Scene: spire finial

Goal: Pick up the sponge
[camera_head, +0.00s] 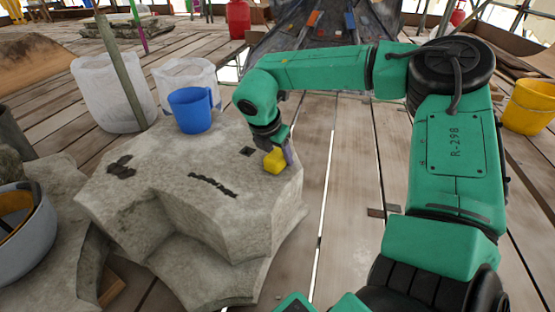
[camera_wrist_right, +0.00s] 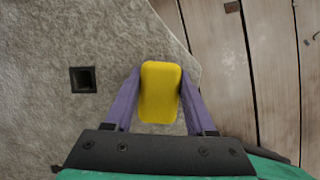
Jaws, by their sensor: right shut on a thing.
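The yellow sponge (camera_head: 274,161) is at the right edge of the grey stone block's top in the head view. My right gripper (camera_head: 283,150) comes down on it from above. In the right wrist view the sponge (camera_wrist_right: 160,92) sits between the two purple fingers of my right gripper (camera_wrist_right: 160,100), which press on its left and right sides. Whether the sponge touches the stone or is slightly above it, I cannot tell. My left gripper is not seen.
The stone block (camera_head: 150,185) carries a blue mug (camera_head: 192,108) at its back. A grey basin (camera_head: 22,235) is at the left. A yellow bucket (camera_head: 528,107) stands at the far right. Plank floor (camera_head: 340,200) right of the stone is mostly clear.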

